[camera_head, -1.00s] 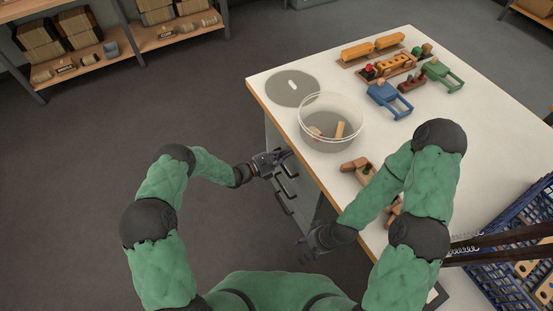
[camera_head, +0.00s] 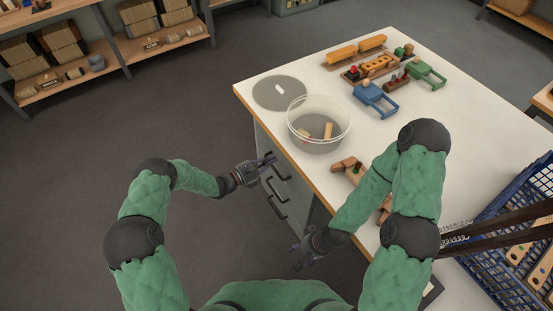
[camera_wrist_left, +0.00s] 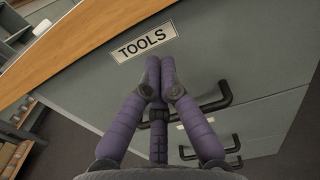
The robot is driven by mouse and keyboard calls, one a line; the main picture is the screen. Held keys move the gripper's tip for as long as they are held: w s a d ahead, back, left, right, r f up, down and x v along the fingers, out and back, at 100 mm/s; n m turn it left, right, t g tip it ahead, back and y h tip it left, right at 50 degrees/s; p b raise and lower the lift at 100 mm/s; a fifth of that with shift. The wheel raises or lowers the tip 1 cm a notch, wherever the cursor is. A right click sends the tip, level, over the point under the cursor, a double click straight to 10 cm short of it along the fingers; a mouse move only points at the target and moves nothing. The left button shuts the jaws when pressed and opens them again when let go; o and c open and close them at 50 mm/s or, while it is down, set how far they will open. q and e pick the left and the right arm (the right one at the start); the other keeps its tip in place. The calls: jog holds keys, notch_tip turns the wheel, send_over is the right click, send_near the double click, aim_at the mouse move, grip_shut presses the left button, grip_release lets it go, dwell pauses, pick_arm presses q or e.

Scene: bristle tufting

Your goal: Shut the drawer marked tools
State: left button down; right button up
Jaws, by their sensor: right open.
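The drawer marked TOOLS (camera_wrist_left: 262,62) fills much of the left wrist view, a grey front with its label (camera_wrist_left: 143,41) under the wooden table edge. In the head view, its front (camera_head: 266,142) lies close under the table's left edge; I see no clear gap there. Contact cannot be told. My right gripper (camera_head: 301,254) is open and empty, beside the table's near side.
More handles (camera_head: 277,209) show lower on the cabinet. On the white table (camera_head: 460,130) are a clear bowl (camera_head: 318,122) with small pieces, a grey disc (camera_head: 280,92), and toy vehicles. A blue crate (camera_head: 490,255) is at right. The floor left of the cabinet is clear.

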pick_arm(q)
jog(key=p+v, duration=0.2)
jog(key=v, duration=0.8)
jog(key=shift+s+f, duration=0.15)
jog(key=s+d+f+m+g+y, duration=0.25)
jog(key=s+f+m+g, duration=0.2)
jog(key=s, duration=0.35)
jog(key=s+d+f+m+g+y, duration=0.1)
jog(key=s+d+f+m+g, duration=0.2)
jog(key=s+g, duration=0.35)
jog(key=s+a+m+t+y, duration=0.1)
jog(key=s+a+m+y, duration=0.2)
jog(key=s+m, duration=0.3)
jog(key=s+a+r+m+t+y, duration=0.1)
jog(key=s+a+m+y, duration=0.2)
jog(key=s+m+y, duration=0.2)
jog(key=s+m, duration=0.2)
jog(key=m, duration=0.1)
